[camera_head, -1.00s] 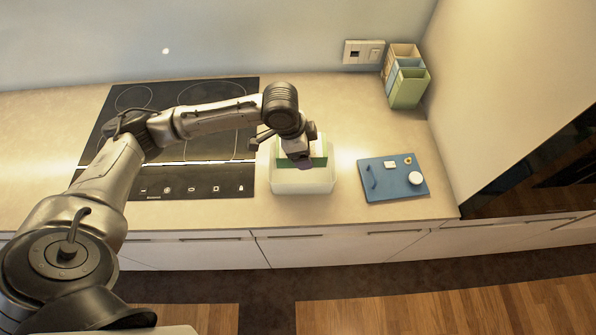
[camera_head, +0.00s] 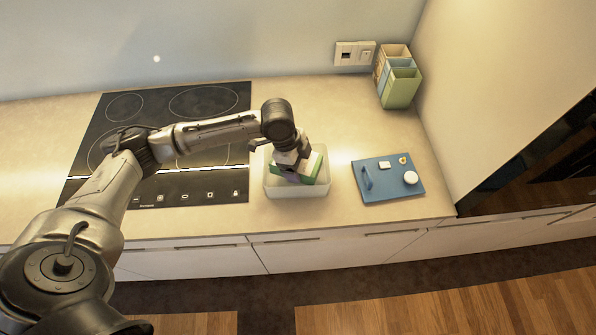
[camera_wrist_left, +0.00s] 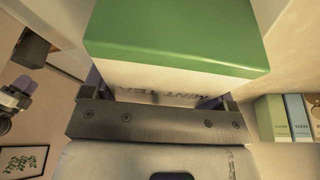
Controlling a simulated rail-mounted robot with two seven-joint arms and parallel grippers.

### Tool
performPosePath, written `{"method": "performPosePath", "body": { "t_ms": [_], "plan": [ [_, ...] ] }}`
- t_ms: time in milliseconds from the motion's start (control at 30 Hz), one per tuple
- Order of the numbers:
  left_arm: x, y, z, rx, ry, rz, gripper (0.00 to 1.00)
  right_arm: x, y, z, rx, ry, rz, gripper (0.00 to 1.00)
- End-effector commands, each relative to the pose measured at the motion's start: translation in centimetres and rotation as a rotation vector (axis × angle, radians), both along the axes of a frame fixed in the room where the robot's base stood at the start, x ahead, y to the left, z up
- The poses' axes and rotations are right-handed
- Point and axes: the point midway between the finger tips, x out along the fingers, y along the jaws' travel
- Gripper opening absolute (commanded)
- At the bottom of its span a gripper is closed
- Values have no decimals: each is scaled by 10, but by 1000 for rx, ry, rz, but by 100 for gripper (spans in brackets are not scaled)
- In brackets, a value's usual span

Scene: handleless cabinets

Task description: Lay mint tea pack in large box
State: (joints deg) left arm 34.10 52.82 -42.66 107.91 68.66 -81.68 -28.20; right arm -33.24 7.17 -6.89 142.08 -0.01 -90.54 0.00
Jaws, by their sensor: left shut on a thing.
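The mint tea pack (camera_head: 312,168) is a green and white box. In the head view it sits tilted inside the large box (camera_head: 297,191), a whitish open container on the counter right of the cooktop. My left gripper (camera_head: 292,170) is over the large box and shut on the pack. The left wrist view shows the pack (camera_wrist_left: 175,40) close up between the fingers, with upside-down "MINT TEA" lettering on its white side. The gripper hides part of the pack and of the box's inside.
A blue board (camera_head: 388,178) with a white round item and small pieces lies right of the large box. The black cooktop (camera_head: 165,150) is at left. Counter behind the box is clear.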

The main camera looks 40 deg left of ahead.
Motion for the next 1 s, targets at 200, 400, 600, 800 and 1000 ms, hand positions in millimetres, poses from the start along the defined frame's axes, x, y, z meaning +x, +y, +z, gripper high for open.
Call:
{"method": "performPosePath", "body": {
  "t_ms": [200, 400, 600, 800, 1000],
  "plan": [
    [0, 0, -29, 0, 2, 0, 51, 0, 0, -6, 0, -1, 0, 43],
    [0, 0, -45, 0, 1, 0, 51, 0, 1, -7, 3, -1, -2, 43],
    [0, 0, -45, 0, 0, 0, 51, 0, 2, -7, 7, -1, -4, 43],
    [0, 0, -47, 1, 1, 0, 85, 0, 3, -6, 10, -1, -6, 43],
    [0, 0, -47, 1, 0, 0, 90, 0, 2, -6, 8, -1, -6, 43]
  ]
}}
